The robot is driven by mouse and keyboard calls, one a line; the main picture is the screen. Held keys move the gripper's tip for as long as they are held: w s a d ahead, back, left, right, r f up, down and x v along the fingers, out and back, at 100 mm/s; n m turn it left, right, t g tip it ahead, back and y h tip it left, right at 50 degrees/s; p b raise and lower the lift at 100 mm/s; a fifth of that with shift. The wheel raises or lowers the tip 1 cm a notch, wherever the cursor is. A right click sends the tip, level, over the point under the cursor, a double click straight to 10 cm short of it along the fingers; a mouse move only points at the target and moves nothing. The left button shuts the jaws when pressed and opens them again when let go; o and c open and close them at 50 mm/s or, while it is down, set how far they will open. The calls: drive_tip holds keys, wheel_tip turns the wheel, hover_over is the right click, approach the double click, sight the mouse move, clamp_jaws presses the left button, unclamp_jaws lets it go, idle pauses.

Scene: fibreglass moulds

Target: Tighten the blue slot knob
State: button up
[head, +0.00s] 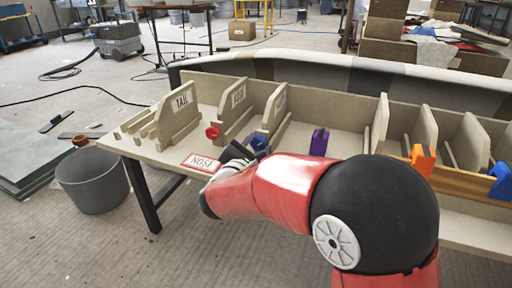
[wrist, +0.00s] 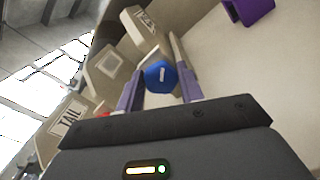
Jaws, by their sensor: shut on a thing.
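The blue slot knob (wrist: 160,77) sits between the two fingers of my gripper (wrist: 159,88) in the wrist view, with a short pale mark on its face. My gripper is shut on it, with one finger on each side. In the head view the blue knob (head: 259,142) shows just beyond my gripper (head: 245,151), low at a slot between beige upright boards. My red arm covers part of the bench in front of it. How tight the knob is cannot be told.
A red knob (head: 212,132) is on the board to the left, near the TAIL board (head: 181,102). A NOSE sign (head: 201,163) lies at the bench's front edge. A purple piece (head: 319,141) stands to the right. Orange (head: 422,160) and blue (head: 502,181) clips are farther right.

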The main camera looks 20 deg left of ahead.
drive_tip(key=shift+m, duration=1.1)
drive_tip(key=o, duration=1)
drive_tip(key=shift+s, duration=0.1)
drive_tip(key=s, duration=0.7)
drive_tip(key=shift+s+a, duration=0.25)
drive_tip(key=shift+s, duration=0.05)
